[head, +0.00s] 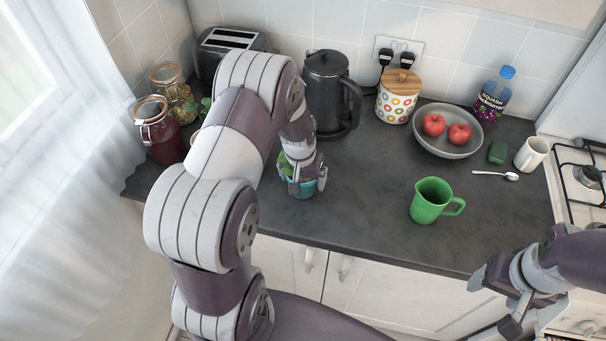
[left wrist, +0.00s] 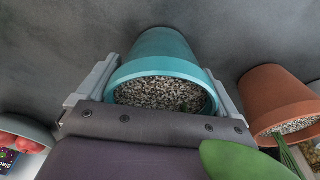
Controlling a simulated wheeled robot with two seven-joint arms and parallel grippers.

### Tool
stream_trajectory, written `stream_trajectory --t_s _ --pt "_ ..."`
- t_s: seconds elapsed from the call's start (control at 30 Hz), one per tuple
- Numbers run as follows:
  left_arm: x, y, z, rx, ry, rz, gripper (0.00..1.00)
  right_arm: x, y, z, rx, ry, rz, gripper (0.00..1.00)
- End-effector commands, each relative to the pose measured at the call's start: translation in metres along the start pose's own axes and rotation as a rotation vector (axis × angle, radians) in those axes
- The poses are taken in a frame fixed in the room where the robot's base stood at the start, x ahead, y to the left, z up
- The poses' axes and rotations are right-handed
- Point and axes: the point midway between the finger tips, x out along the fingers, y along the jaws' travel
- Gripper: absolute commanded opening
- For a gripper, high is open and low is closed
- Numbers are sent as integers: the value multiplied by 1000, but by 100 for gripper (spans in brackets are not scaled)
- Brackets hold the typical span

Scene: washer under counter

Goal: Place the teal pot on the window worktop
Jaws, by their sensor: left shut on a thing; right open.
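The teal pot (head: 301,189) is by the dark worktop (head: 345,225), mostly hidden behind my left gripper in the head view. In the left wrist view the teal pot (left wrist: 165,58) shows its rim and gravelly soil, with a green leaf (left wrist: 240,160) in front. My left gripper (head: 304,180) is shut on the teal pot, one finger on each side of it; I cannot tell whether the pot touches the worktop. My right gripper (head: 490,290) is open and empty, in front of the worktop's front edge at the lower right.
A terracotta pot (left wrist: 272,98) stands near the teal pot. A black kettle (head: 328,90), a toaster (head: 228,48) and jars (head: 160,130) stand behind and left. A green jug (head: 432,201) and a fruit bowl (head: 447,140) are to the right. Worktop between pot and jug is clear.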

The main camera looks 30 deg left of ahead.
Motion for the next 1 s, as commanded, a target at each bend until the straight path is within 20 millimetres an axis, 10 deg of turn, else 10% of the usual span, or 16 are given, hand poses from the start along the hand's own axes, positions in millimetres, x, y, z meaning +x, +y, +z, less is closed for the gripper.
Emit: stream_trajectory --t_s 0.1,0.13,0.47,1.0 --pt "4 0 0 0 0 0 42 3 0 0 0 0 0 66" --pt "4 0 1 0 -1 0 100 2 0 0 0 0 0 66" --pt "-8 0 -1 0 4 0 100 1 0 0 0 0 0 66" --pt "-120 3 3 5 -1 1 100 12 0 1 0 0 0 66"
